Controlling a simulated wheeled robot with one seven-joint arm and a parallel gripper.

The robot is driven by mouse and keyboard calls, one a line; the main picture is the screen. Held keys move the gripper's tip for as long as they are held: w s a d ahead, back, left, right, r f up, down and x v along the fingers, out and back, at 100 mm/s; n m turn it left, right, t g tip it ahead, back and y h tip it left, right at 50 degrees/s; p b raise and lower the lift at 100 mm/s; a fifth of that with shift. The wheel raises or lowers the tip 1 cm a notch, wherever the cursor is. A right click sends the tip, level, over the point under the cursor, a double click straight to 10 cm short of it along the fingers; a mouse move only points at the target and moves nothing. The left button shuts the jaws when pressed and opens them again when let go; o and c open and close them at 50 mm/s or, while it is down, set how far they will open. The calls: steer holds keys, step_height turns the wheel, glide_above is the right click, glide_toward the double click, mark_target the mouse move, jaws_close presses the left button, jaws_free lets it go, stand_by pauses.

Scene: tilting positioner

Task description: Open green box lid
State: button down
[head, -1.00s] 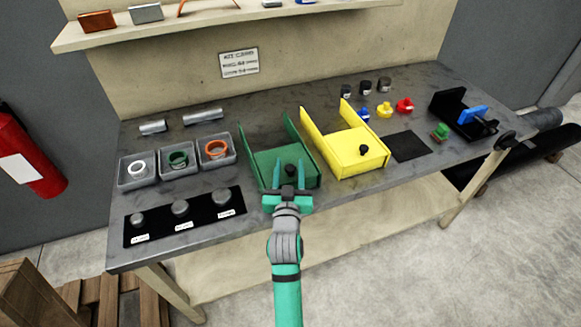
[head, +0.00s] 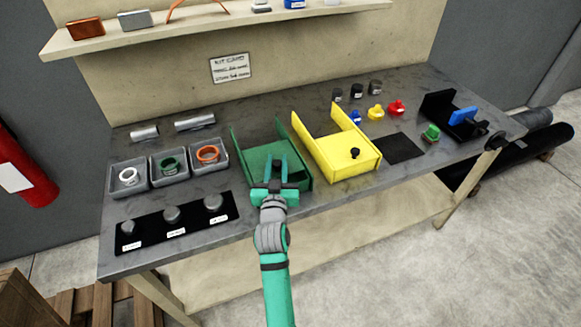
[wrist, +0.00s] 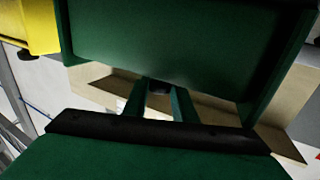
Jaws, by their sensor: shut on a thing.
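The green box (head: 305,176) stands near the front edge of the bench, with raised green side walls at its left and right. Its green lid (head: 262,155) lies between these walls. My gripper (head: 276,158) reaches over the front of the box and is shut on the lid's black knob. In the wrist view the dark knob (wrist: 160,87) shows between the two green fingers, with the green lid panel (wrist: 170,40) beyond it. The fingers partly hide the knob.
A yellow box (head: 345,165) with a black knob stands close to the right. Grey trays with rings (head: 168,180) and a black strip with knobs (head: 150,235) lie to the left. A shelf (head: 225,25) runs above the back of the bench.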

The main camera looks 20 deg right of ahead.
steer(key=shift+a, duration=0.15)
steer(key=c, duration=1.6)
jaws_free()
steer(key=shift+c, duration=0.2)
steer(key=shift+o, duration=0.8)
steer(key=shift+w, duration=0.1)
steer(key=v, duration=0.9)
steer(key=shift+s+a, duration=0.1)
steer(key=shift+s, duration=0.85)
